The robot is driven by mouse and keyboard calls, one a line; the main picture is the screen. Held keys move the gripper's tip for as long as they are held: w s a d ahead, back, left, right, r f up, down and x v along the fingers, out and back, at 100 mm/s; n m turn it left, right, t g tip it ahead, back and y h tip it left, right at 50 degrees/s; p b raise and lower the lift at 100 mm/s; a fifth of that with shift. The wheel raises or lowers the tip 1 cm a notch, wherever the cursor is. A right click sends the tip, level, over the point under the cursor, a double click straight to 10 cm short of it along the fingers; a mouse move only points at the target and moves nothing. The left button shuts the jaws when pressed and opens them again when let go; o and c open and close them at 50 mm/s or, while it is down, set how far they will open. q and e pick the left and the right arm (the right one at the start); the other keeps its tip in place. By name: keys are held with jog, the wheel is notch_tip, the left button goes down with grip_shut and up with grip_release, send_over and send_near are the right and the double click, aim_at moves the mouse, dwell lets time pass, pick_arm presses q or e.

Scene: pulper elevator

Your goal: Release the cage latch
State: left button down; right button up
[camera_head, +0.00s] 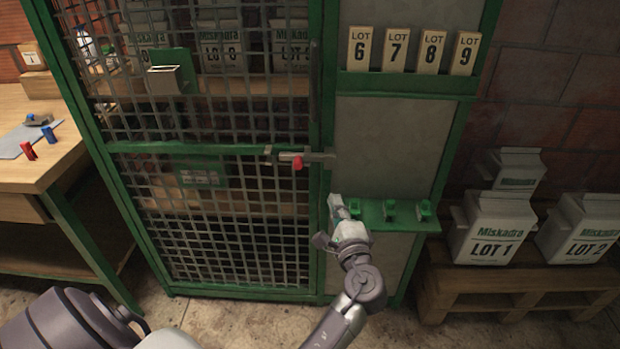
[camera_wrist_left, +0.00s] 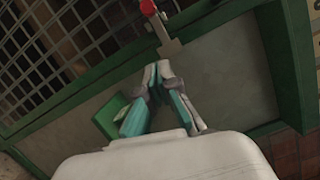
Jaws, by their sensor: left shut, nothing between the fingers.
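The cage door (camera_head: 215,149) is a green frame with wire mesh and stands closed. Its latch (camera_head: 318,156) is a grey bar across the door's right edge, with a red knob (camera_head: 297,162) hanging from it. In the wrist view the red knob (camera_wrist_left: 149,7) and the latch's metal end (camera_wrist_left: 168,44) are at the top, beyond the fingertips. My left gripper (camera_head: 335,203) is below and right of the latch, in front of the panel beside the door. Its fingers (camera_wrist_left: 160,70) are shut, empty and apart from the latch. My right gripper is out of view.
A small green ledge (camera_head: 403,226) with green pieces (camera_head: 390,211) is right beside my left gripper. Lot blocks (camera_head: 396,50) stand on a shelf above. Lot bags (camera_head: 492,228) sit on a pallet at right. A wooden workbench (camera_head: 50,165) stands at left.

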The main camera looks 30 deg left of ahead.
aim_at(306, 160)
pick_arm(q)
jog(key=shift+w+a+r+p, duration=0.2)
jog(key=shift+w+a, duration=0.65)
jog(key=shift+a, duration=0.9)
jog(key=shift+w+a+r+p, duration=0.25)
jog(key=shift+w+a, duration=0.55)
jog(key=shift+a, duration=0.9)
jog(key=shift+w+a+r+p, duration=0.2)
jog(key=shift+w+a, duration=0.65)
jog(key=shift+a, duration=0.9)
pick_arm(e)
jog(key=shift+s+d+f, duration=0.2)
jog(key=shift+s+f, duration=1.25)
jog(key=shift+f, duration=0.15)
